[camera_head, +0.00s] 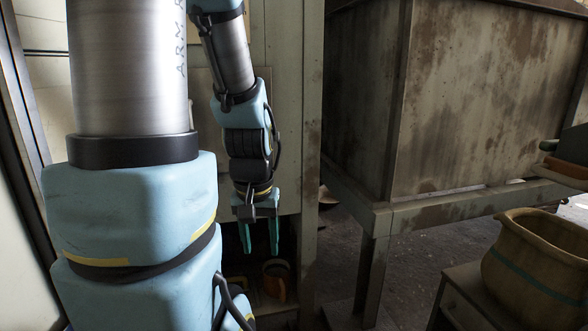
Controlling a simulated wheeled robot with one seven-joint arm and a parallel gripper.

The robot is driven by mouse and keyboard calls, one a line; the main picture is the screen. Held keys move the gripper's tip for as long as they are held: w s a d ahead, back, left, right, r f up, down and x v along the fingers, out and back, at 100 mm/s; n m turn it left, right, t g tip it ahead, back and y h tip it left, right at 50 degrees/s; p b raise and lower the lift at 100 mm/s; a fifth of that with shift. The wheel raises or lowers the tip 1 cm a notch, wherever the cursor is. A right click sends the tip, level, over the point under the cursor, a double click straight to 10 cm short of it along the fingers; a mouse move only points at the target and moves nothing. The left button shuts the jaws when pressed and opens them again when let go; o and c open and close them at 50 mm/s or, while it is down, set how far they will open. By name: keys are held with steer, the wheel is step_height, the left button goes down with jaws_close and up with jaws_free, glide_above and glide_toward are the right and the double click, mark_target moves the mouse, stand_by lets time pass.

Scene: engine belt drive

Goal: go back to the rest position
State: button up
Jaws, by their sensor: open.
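My gripper (259,238) hangs at the end of my arm, left of the picture's middle, with its two teal fingers pointing down. The fingers are apart and I see nothing between them. It is in front of a pale cabinet with a dark opening low down. A small orange and grey part (275,281) lies in that dark opening, below the fingers and apart from them. I cannot tell what it is. No belt or engine shows clearly in this view.
A large rusty metal bin (455,100) on a metal stand (420,208) fills the back right. A tan pot (540,262) with a green stripe stands at the lower right on a low cabinet (470,300). Grey floor shows between the stand's legs.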

step_height(320, 180, up, 34)
steer(key=p, duration=3.3)
steer(key=shift+r, duration=0.15)
steer(key=shift+c, duration=0.4)
